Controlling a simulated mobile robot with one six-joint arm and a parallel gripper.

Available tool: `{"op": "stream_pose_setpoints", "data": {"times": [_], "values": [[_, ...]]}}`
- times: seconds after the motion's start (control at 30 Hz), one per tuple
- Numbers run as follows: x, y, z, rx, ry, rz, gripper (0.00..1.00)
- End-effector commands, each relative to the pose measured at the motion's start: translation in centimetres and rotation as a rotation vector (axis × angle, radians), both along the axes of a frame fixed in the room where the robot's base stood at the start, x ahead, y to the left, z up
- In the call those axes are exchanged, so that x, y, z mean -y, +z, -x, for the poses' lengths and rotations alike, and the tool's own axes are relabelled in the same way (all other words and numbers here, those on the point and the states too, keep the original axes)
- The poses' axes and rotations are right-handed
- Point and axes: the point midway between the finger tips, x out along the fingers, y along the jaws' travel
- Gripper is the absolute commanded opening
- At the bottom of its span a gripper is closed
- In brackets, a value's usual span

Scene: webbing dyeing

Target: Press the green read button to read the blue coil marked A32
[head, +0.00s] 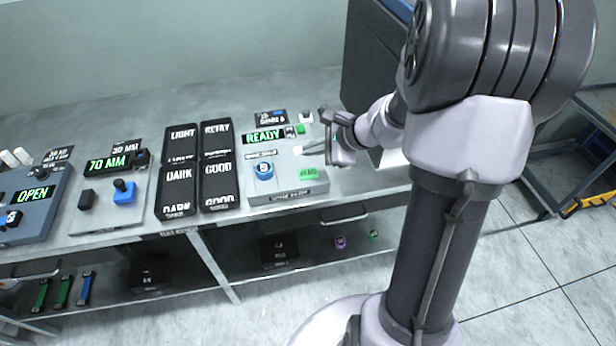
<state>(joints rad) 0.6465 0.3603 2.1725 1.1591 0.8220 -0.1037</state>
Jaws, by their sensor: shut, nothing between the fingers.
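The green read button (308,174) is at the right front of a light grey reader box (290,190). The blue coil (264,171) sits upright on the left part of the same box; its white top has a mark too small to read. A display (264,136) at the back of the box shows READY in green. My gripper (308,149) is shut and empty. It is over the back right part of the box, behind the green button and apart from it, with its fingers pointing left. The button's top is in clear view.
Black trays (218,167) marked LIGHT, RETRY, DARK and GOOD stand left of the reader. Further left are a 70 MM unit (110,195) and a blue OPEN unit (35,205). A dark cabinet (370,60) stands behind my arm. A lower shelf holds several small items.

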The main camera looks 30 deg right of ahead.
Motion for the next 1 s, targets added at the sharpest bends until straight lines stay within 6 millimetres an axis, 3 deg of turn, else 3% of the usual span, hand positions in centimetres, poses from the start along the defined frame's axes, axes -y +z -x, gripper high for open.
{"op": "stream_pose_setpoints", "data": {"times": [0.03,0.3,1.0], "values": [[0.0,-1.4,0.0,-0.001,0.0,-0.001,0.0],[0.0,-4.9,0.0,0.0,-0.001,-0.001,0.0],[0.0,-4.9,0.0,0.0,-0.001,-0.001,0.0]]}}
